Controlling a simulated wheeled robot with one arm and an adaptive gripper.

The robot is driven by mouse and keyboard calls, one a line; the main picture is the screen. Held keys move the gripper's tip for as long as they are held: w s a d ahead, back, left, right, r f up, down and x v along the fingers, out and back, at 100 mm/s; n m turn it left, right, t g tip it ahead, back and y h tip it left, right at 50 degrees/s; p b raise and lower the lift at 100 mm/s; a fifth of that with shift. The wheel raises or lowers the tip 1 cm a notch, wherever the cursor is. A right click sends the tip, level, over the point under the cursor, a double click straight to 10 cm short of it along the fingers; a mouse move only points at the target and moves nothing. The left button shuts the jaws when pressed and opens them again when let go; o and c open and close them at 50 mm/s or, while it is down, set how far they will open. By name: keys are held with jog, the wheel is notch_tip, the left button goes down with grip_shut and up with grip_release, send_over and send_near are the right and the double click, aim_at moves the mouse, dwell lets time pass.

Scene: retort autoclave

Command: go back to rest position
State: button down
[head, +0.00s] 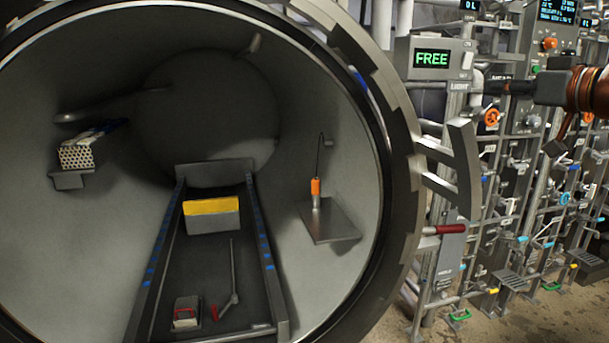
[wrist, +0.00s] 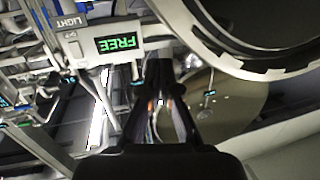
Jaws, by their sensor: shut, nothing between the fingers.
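My gripper (head: 490,88) is at the upper right in the head view, at the end of my orange-brown arm. Its dark fingers point left, and it looks close to the grey box with the green FREE display (head: 431,58). In the wrist view the fingers (wrist: 160,68) meet at their tips, shut with nothing between them. The FREE display also shows there, upside down (wrist: 117,42). How far the fingertips are from the box is hard to tell.
The round autoclave opening (head: 395,150) fills the left. Inside are a yellow-topped grey block (head: 212,215), a railed track (head: 160,250), an orange-tipped probe (head: 315,190) on a side shelf (head: 330,224) and a perforated block (head: 76,157). Pipes and valves crowd the right; a red handle (head: 450,229) sticks out.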

jog(key=s+a+f+n+g, duration=0.1)
jog(key=s+a+f+g, duration=0.15)
jog(key=a+f, duration=0.4)
jog(key=s+a+f+n+g, duration=0.1)
jog(key=s+a+f+g, duration=0.15)
jog(key=a, duration=0.75)
jog(key=s+a+f+m+g+h, duration=0.1)
jog(key=s+a+f+g, duration=0.3)
jog(key=f, duration=0.6)
jog(key=s+a+f+m+g+h, duration=0.15)
jog(key=s+a+f, duration=0.35)
jog(key=f, duration=0.5)
jog(key=s+d+f+m+g+h, duration=0.2)
jog(key=s+d+f+g+h, duration=0.15)
jog(key=s+f, duration=0.75)
jog(key=s+d+f+m+g+h, duration=0.25)
jog(key=s+d+f+g, duration=0.2)
jog(key=s+f, duration=0.6)
notch_tip(320, 180, up, 20)
jog(key=s+t+p, duration=0.1)
jog(key=p, duration=1.5)
jog(key=shift+s+d+r+y+p, duration=0.2)
jog(key=shift+d+y+p, duration=0.15)
jog(key=shift+d, duration=0.05)
